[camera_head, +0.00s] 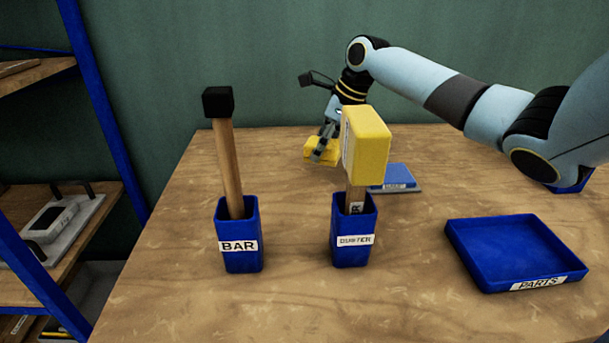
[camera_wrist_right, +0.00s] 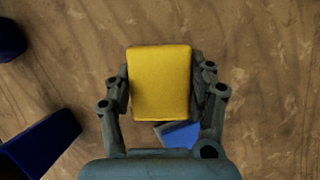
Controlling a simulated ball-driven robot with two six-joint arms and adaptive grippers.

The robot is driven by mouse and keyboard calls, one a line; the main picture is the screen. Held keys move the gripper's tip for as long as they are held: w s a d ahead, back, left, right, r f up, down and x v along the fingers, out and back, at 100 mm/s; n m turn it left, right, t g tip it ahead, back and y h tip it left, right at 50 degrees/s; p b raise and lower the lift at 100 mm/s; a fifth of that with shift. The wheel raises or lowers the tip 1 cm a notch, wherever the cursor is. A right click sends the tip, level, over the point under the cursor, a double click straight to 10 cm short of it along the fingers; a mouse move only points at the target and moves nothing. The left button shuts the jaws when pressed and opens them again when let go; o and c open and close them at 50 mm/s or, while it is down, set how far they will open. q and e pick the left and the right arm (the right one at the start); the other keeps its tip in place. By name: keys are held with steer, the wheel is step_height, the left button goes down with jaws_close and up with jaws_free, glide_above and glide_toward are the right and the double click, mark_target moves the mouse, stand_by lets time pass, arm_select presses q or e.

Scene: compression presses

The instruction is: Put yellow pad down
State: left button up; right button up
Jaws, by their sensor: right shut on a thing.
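The yellow pad (camera_head: 317,150) is a small block at the back of the table, partly hidden behind a gripper finger. My right gripper (camera_head: 326,150) is shut on it and points down. In the right wrist view the yellow pad (camera_wrist_right: 160,85) sits between the two fingers (camera_wrist_right: 161,88), one on each side. I cannot tell whether the pad touches the table or hangs just above it. My left gripper is not in view.
A blue labelled pad (camera_head: 396,177) lies to the right of the yellow pad. Nearer stand a blue BAR holder (camera_head: 238,225) with a black-headed tool and another holder (camera_head: 352,225) with a tall yellow-headed tool. A blue PARTS tray (camera_head: 515,245) is at right. Shelves stand left.

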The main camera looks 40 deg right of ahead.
mark_target(304, 158)
steer(key=w+a+f, duration=0.2)
steer(key=a, duration=0.1)
steer(key=shift+w+a+f, duration=0.1)
steer(key=shift+a+f, duration=0.05)
steer(key=shift+f, duration=0.2)
step_height(304, 158, down, 4)
steer(key=shift+r+b, duration=0.1)
steer(key=shift+b, duration=0.35)
steer(key=o, duration=1.1)
steer(key=p+v, duration=0.2)
steer(key=v, duration=1)
